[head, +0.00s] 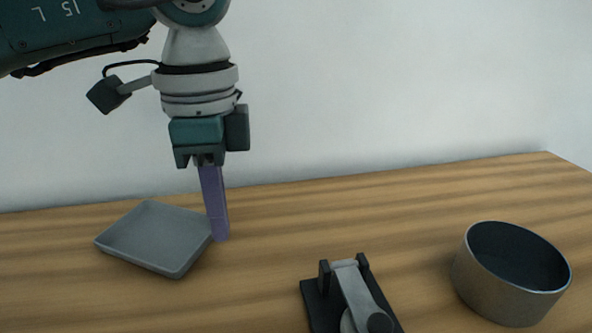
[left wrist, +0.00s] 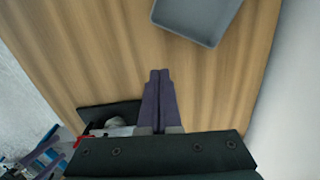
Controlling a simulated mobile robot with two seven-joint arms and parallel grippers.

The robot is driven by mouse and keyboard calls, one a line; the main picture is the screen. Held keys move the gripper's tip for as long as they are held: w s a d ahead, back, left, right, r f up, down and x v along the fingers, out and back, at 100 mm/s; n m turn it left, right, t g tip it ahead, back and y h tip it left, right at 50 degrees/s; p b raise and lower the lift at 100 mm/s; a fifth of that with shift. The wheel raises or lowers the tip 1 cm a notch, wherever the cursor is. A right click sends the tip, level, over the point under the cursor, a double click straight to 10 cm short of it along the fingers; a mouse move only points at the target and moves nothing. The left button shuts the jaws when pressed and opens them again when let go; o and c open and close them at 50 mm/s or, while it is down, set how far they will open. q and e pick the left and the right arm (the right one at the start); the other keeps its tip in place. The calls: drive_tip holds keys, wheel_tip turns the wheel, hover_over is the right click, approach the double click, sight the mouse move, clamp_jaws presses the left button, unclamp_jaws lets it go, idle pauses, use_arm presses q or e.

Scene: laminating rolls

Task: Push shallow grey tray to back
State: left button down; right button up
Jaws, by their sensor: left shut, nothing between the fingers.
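The shallow grey tray (head: 155,238) lies flat on the left part of the wooden table, and nothing shows in it. It also shows, cut off by the top edge, in the left wrist view (left wrist: 198,17). My left gripper (head: 221,238) points down just right of the tray's right corner, its purple fingers shut with nothing between them. In the left wrist view the closed fingertips (left wrist: 159,74) show a gap of bare wood between them and the tray. Whether the tips touch the table I cannot tell. My right gripper is not in view.
A black device with a grey lever (head: 350,290) stands at the front middle of the table (head: 400,215). A round grey container (head: 508,285) with a dark inside stands at the right. A pale wall (head: 400,80) rises behind the table. Between tray and wall is a strip of bare wood.

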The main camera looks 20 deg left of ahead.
sight(197, 277)
use_arm(q)
wheel_tip(197, 277, down, 6)
drive_tip(key=shift+f+b, duration=0.1)
drive_tip(key=shift+b, duration=0.25)
drive_tip(key=a, duration=0.1)
drive_tip(key=s+a, duration=0.1)
drive_tip(key=a+p, duration=0.1)
drive_tip(key=shift+s, duration=0.25)
drive_tip(key=shift+s+a, duration=0.15)
drive_tip(key=shift+a, duration=0.1)
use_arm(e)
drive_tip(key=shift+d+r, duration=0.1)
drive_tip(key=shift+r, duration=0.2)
